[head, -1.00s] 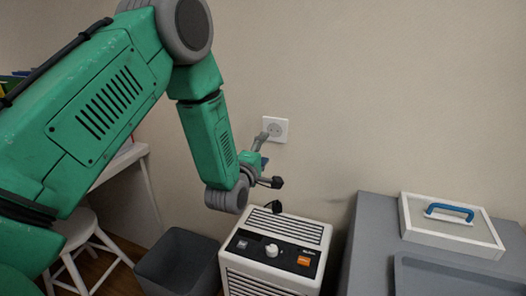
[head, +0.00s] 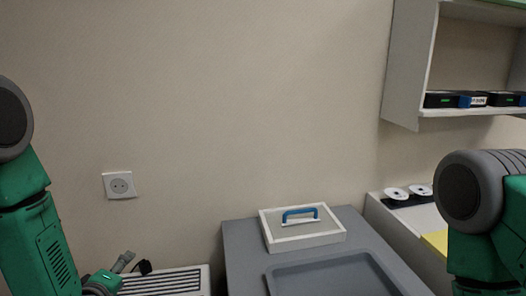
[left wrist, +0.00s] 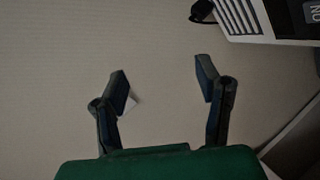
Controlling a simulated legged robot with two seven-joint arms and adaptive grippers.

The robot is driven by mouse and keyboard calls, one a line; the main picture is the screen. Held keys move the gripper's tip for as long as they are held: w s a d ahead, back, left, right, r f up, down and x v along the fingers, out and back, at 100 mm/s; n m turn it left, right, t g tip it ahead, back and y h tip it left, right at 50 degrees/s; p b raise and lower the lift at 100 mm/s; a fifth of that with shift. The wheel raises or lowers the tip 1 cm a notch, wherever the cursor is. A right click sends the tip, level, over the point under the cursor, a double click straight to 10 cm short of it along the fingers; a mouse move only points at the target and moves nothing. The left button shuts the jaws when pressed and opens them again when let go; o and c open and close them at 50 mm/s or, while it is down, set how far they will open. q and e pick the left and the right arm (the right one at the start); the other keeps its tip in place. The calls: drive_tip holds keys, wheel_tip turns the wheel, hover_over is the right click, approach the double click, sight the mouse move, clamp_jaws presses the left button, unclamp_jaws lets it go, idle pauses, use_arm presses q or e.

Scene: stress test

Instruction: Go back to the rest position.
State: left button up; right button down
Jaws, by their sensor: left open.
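My left arm stands at the left edge of the head view. Its gripper (head: 138,262) shows small and partly cut off at the bottom, by the white vented unit. In the left wrist view my left gripper (left wrist: 163,78) is open, its two dark fingers wide apart with nothing between them. Beyond the fingers is plain beige wall. My right arm shows at the right edge of the head view, but its gripper is out of the picture.
The white vented unit (head: 178,282) also shows upside down in the left wrist view (left wrist: 283,20). A wall socket (head: 120,186) is above it. A grey cabinet (head: 240,250) bears a blue-handled lidded box (head: 303,238) and a grey tray (head: 275,268). A shelf (head: 408,70) hangs at the right.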

use_arm(q)
drive_tip(key=s+d+f+m+g+h, duration=0.1)
drive_tip(key=s+d+f+m+g, duration=0.35)
drive_tip(key=s+f, duration=0.5)
drive_tip(key=s+f+m+g, duration=0.2)
drive_tip(key=s+m, duration=0.1)
drive_tip(key=s, duration=0.5)
drive_tip(key=s+d+f+m+g, duration=0.1)
drive_tip(key=s+f+m+g, duration=0.1)
drive_tip(key=s, duration=0.5)
drive_tip(key=s+d+f+m+g, duration=0.1)
drive_tip(key=s+f+m+g, duration=0.2)
drive_tip(key=s, duration=0.5)
drive_tip(key=shift+s+d+m+g+h, duration=0.25)
drive_tip(key=shift+s+m+g+h, duration=0.25)
drive_tip(key=shift+m, duration=0.75)
drive_tip(key=shift+w, duration=0.2)
drive_tip(key=c, duration=0.6)
drive_tip(key=shift+o, duration=0.2)
drive_tip(key=shift+w, duration=0.2)
